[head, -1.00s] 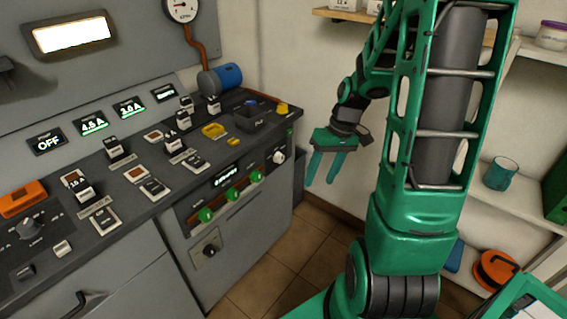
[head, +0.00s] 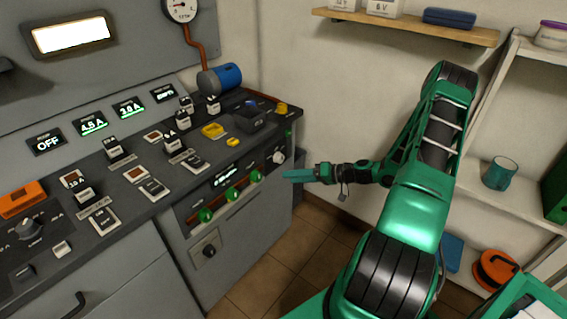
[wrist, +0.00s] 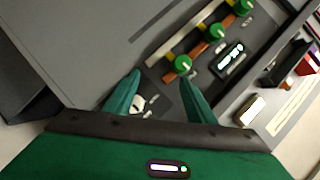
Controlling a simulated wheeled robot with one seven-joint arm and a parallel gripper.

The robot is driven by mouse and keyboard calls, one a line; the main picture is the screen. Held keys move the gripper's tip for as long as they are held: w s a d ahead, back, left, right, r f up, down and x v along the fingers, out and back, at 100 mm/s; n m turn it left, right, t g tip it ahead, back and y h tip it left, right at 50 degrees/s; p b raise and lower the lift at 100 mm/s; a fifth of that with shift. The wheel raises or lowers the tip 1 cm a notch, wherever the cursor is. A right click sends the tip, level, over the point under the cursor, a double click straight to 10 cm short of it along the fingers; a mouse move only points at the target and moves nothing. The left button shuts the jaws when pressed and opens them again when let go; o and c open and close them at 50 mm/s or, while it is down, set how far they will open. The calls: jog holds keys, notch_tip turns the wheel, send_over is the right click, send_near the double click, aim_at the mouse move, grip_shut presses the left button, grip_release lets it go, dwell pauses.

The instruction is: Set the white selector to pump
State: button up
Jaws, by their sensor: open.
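The white selector (head: 279,157) is a round knob at the right end of the cabinet's front panel. In the wrist view the white selector (wrist: 139,103) shows low between the fingers, close to the left finger and partly hidden by it. My gripper (head: 287,175) is open and empty, reaching left toward the panel, just below and right of the selector in the head view. In the wrist view my gripper (wrist: 160,77) has its two teal fingers apart. I cannot tell whether a finger touches the knob. The small lit display (head: 226,175) is too small to read surely.
Several green knobs (head: 231,194) line the same panel left of the selector. A black knob (head: 209,251) sits below them. A dark tray (head: 250,118) and a yellow button (head: 281,107) are on the console top. A wall shelf (head: 410,27) hangs behind the arm.

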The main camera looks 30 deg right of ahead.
aim_at(282, 160)
jog(key=w+d+f+m+t+h, duration=0.2)
jog(key=d+m+t+h, duration=0.15)
jog(key=d+t, duration=0.3)
jog(key=shift+m+y, duration=0.35)
jog(key=shift+y, duration=0.1)
jog(key=x, duration=1)
jog(key=shift+w+d, duration=0.1)
jog(key=shift+w, duration=0.25)
jog(key=c, duration=1)
